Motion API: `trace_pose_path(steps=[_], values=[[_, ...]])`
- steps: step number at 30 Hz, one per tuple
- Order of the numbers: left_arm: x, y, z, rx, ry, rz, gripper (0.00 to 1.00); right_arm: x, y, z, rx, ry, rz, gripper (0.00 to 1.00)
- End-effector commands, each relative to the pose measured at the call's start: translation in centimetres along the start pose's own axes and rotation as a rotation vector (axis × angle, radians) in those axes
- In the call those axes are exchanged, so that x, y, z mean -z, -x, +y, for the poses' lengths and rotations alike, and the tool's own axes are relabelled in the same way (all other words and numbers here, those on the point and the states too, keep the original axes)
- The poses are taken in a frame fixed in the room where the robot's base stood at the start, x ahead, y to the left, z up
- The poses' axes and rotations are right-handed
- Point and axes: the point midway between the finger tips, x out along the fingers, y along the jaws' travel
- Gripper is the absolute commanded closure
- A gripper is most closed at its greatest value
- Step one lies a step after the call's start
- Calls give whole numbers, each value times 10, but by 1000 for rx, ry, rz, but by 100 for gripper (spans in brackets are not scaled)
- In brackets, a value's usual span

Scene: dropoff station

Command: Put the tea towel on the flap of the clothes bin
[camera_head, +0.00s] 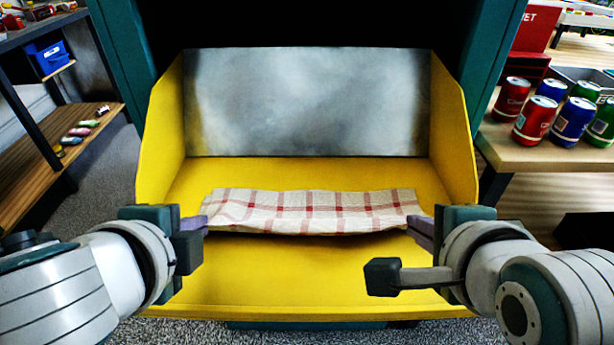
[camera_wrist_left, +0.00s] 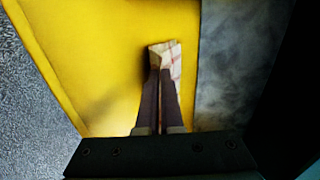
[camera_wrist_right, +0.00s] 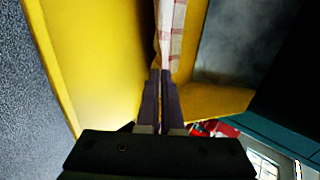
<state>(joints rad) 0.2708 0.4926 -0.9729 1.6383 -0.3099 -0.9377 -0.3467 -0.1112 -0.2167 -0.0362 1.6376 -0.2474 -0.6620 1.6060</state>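The tea towel (camera_head: 310,211), cream with red checks, is stretched between my two grippers over the yellow flap (camera_head: 300,280) of the clothes bin. A dark shadow lies under its front edge. My left gripper (camera_head: 205,222) is shut on the towel's left end; the fingers also show in the left wrist view (camera_wrist_left: 160,72) with a towel corner at their tips. My right gripper (camera_head: 415,224) is shut on the towel's right end, and the right wrist view shows the towel (camera_wrist_right: 172,30) running from its fingertips. I cannot tell whether the towel's rear part touches the flap.
A grey metal plate (camera_head: 307,103) stands at the back of the flap, between yellow side walls (camera_head: 453,125). A table (camera_head: 540,155) with several cans is at the right. A shelf (camera_head: 80,140) with small items is at the left.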

Motion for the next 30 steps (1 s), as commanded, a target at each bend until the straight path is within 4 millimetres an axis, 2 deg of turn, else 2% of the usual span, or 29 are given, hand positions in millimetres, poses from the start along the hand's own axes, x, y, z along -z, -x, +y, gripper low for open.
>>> trace_pose_path(steps=[3, 16, 18, 30], values=[[0, -4, 6, 44, 2, -2, 100, 0, -4, 5, 45, 0, -1, 100], [0, -4, 6, 80, -1, -2, 100, 0, -4, 6, 80, 0, -1, 100], [0, -4, 6, 80, -1, -2, 89, 0, -4, 6, 80, 0, -1, 89], [0, -4, 6, 79, -1, -2, 45, 0, -4, 6, 79, 0, -1, 45]])
